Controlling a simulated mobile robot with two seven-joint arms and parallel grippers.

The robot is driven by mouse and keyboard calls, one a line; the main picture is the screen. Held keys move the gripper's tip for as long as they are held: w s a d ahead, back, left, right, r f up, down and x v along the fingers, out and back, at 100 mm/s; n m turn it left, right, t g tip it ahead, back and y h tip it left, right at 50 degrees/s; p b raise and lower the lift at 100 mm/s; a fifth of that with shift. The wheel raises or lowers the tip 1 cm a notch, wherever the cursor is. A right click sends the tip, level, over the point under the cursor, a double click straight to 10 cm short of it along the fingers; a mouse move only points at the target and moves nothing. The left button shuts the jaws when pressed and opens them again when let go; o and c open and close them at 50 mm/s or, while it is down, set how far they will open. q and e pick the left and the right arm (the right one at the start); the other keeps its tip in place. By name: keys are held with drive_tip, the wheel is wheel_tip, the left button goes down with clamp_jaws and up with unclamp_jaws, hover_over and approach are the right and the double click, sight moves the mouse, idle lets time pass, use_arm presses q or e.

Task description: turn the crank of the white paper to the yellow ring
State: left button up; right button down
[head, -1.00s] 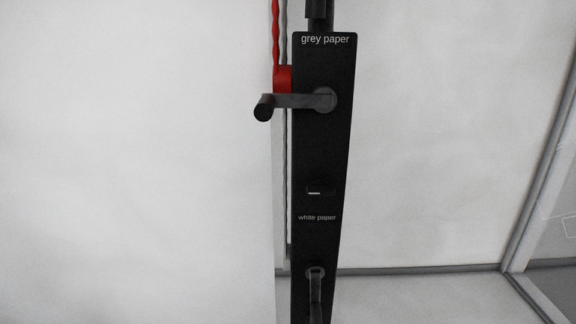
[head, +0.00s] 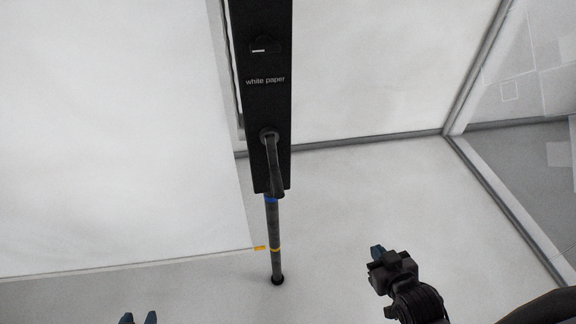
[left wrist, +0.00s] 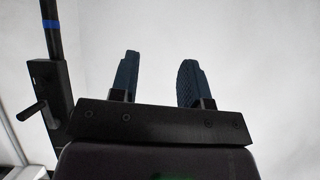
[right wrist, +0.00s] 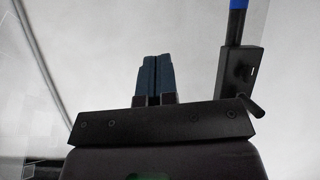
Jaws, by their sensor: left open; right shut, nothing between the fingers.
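The white paper's crank (head: 274,165) sits low on the black panel (head: 258,110), under the "white paper" label, its handle hanging down. The white paper (head: 110,150) hangs at the left, its lower edge near the yellow ring's height in the picture. My left gripper (head: 138,316) is open and empty at the bottom edge. My right gripper (head: 377,252) is shut and empty, right of the pole. The crank also shows in the left wrist view (left wrist: 31,111) and right wrist view (right wrist: 250,104).
A yellow tab (head: 260,248) is at the paper's lower right corner, just left of the pole. The pole's dark foot (head: 277,280) stands on the pale floor. Grey frame bars (head: 480,65) run along the right. The space around the crank looks clear.

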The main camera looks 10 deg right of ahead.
drive_tip(key=w+a+r+n+t+y+b, duration=0.1)
drive_tip(key=w+r+n+y+b, duration=0.1)
drive_tip(key=w+r+n+y, duration=0.45)
drive_tip(key=w+a+r+n+y+b, duration=0.1)
drive_tip(key=w+r+n+y, duration=0.2)
drive_tip(key=w+n, duration=0.5)
drive_tip(key=w+a+r+n+t+y+b, duration=0.1)
drive_tip(key=w+r+n+y+b, duration=0.1)
drive_tip(key=w+r+n+y, duration=0.55)
drive_tip(key=s+a+f+n+g+y, duration=0.15)
drive_tip(key=s+f+n+g, duration=0.5)
drive_tip(key=n+g, duration=0.65)
use_arm(q)
drive_tip(key=f, duration=0.1)
drive_tip(key=f+p, duration=0.2)
drive_tip(key=f, duration=0.1)
drive_tip(key=shift+s+d, duration=0.1)
drive_tip(key=shift+s, duration=0.25)
use_arm(e)
drive_tip(key=g, duration=0.1)
approach(274, 165)
drive_tip(key=s+a+f, duration=0.1)
drive_tip(key=s+a, duration=0.2)
drive_tip(key=a, duration=0.3)
drive_tip(key=shift+s+a+m+y, duration=0.25)
drive_tip(key=shift+s+m+y, duration=0.1)
drive_tip(key=shift+m+y, duration=0.1)
